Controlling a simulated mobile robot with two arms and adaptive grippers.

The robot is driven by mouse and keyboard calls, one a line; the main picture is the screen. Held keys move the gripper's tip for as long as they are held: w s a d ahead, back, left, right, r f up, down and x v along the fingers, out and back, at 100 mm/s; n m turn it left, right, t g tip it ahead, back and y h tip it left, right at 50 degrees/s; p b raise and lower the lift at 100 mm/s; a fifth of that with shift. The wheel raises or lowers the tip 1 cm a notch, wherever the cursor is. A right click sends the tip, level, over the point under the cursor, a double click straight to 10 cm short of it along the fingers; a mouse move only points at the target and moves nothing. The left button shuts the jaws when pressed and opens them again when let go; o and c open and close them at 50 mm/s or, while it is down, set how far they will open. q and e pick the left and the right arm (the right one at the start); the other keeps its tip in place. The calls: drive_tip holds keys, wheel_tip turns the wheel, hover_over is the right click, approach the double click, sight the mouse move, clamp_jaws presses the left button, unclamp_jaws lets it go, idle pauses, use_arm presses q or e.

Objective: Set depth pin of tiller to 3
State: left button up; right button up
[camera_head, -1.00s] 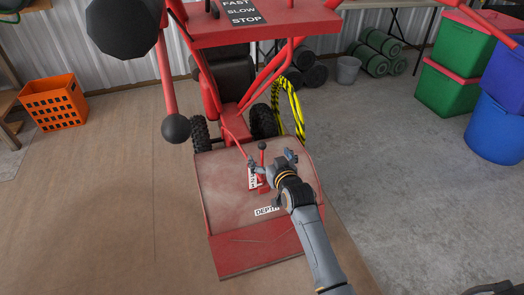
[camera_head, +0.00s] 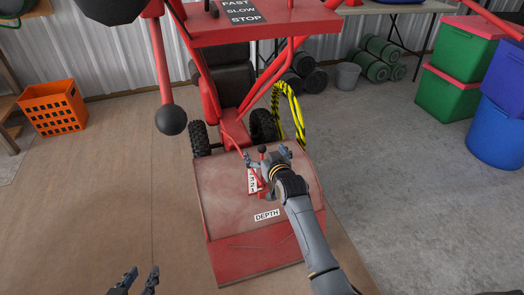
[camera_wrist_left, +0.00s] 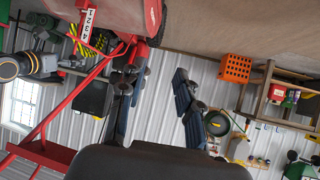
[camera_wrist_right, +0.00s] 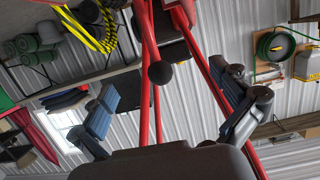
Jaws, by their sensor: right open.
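The red tiller (camera_head: 225,205) stands in the middle of the head view, with a DEPTH label (camera_head: 267,215) on its hood. The depth pin's black ball knob (camera_head: 262,149) tops a short lever beside a white number strip (camera_head: 252,181). The strip shows upside down with 1 to 4 in the left wrist view (camera_wrist_left: 87,24). My right gripper (camera_head: 266,156) is open, its fingers on either side of the knob. In the right wrist view the knob (camera_wrist_right: 160,73) lies between the spread fingers, apart from both. My left gripper (camera_head: 140,277) is open and empty at the bottom left.
The tiller's red handle bar with a black ball (camera_head: 171,120) hangs in front at upper left. An orange crate (camera_head: 54,107) stands at far left. Green and blue bins (camera_head: 447,92) stand at right. The floor left of the tiller is clear.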

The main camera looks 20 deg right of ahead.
drive_tip(key=shift+b+x, duration=0.55)
drive_tip(key=shift+x, duration=0.5)
use_arm(q)
drive_tip(key=w+d+r+t+h, duration=0.1)
drive_tip(key=w+r+t, duration=0.2)
drive_tip(key=r, duration=0.3)
drive_tip(key=shift+w+d+t, duration=0.25)
drive_tip(key=shift+d+t, duration=0.15)
drive_tip(key=shift+t, duration=0.1)
use_arm(e)
drive_tip(key=shift+w, duration=0.15)
use_arm(q)
drive_tip(key=shift+f, duration=0.1)
use_arm(e)
drive_tip(key=shift+f, duration=0.1)
clamp_jaws()
